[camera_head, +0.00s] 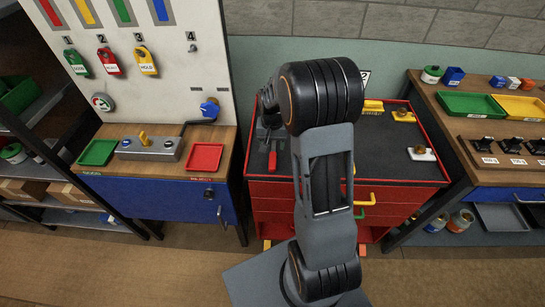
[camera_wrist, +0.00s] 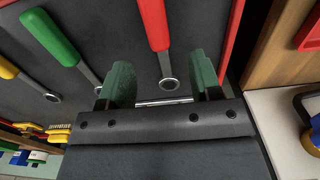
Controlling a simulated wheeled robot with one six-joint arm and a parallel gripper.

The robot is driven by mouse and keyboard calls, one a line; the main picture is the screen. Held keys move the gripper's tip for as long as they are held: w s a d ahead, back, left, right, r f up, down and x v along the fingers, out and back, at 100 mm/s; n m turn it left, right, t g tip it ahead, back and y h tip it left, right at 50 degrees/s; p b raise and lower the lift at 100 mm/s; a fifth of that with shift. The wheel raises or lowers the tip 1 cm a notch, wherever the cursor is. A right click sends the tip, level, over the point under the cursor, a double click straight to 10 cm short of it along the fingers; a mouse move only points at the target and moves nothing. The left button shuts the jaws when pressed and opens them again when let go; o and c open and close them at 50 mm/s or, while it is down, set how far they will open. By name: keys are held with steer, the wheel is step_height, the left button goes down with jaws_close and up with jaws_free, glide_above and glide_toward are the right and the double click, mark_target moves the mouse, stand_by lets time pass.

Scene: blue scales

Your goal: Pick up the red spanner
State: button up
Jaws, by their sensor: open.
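The red spanner (camera_wrist: 155,25) lies on the dark top of the red tool chest. In the wrist view its red handle points to the upper edge and its metal ring end (camera_wrist: 169,84) shows between the fingers. My gripper (camera_wrist: 161,65) is open, with one green-padded finger on each side of the ring end and nothing held. I cannot tell how high the fingers are above the spanner. In the head view a red handle (camera_head: 272,161) shows just below my dark gripper (camera_head: 268,128), at the left of the chest top. My arm hides the middle of the chest.
In the wrist view a green spanner (camera_wrist: 50,36) and a yellow spanner (camera_wrist: 8,68) lie to the left. The chest's raised red rim (camera_wrist: 231,38) runs close on the right. Workbenches with trays (camera_head: 205,157) (camera_head: 470,105) flank the chest.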

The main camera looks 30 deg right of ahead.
mark_target(273, 154)
steer(key=shift+d+f+p, duration=0.1)
steer(key=shift+f+p, duration=0.5)
steer(key=shift+f, duration=2.6)
steer(key=shift+c, duration=0.3)
steer(key=c, duration=1)
steer(key=shift+r, duration=0.1)
